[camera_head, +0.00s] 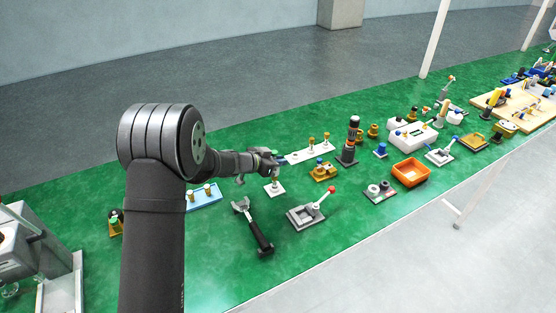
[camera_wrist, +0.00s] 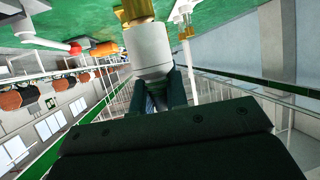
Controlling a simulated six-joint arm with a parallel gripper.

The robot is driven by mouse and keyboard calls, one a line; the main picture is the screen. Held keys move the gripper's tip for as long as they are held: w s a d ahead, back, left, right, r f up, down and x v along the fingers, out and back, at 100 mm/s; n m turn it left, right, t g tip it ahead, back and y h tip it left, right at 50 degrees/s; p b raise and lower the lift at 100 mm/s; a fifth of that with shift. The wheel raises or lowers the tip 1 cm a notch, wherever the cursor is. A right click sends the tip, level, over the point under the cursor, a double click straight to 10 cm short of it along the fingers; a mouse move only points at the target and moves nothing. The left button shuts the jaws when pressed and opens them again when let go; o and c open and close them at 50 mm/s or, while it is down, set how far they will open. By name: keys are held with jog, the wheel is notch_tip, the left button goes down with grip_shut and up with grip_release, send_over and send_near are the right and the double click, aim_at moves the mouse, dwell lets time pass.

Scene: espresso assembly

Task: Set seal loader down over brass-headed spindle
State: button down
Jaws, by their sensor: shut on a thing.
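My gripper (camera_head: 268,163) reaches out over the green table; in the wrist view its dark fingers (camera_wrist: 157,92) are shut on a pale grey-white cylinder, the seal loader (camera_wrist: 151,50). A brass-coloured part (camera_wrist: 135,10) shows at the loader's far end; I cannot tell whether it belongs to the loader or is the spindle's head. A small white square base (camera_head: 275,191) with a short upright spindle (camera_head: 275,179) stands just below my gripper in the head view. The fingers partly hide the spindle's top and the loader there, so I cannot tell whether they touch.
A wrench-like tool with a black handle (camera_head: 259,238) and a grey plate with a red-knobbed lever (camera_head: 307,215) lie in front. A white strip with brass pegs (camera_head: 300,156) and a dark upright tool (camera_head: 350,145) stand behind and right. A light blue tray (camera_head: 207,198) is left.

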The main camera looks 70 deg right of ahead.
jog(key=shift+f, duration=1.8)
dwell(0.8)
dwell(0.4)
jog(key=c, duration=1.3)
grip_release()
jog(key=shift+c, duration=0.2)
jog(key=v, duration=0.6)
jog(key=shift+w, duration=0.1)
jog(key=v, duration=1.7)
jog(key=shift+a, duration=0.25)
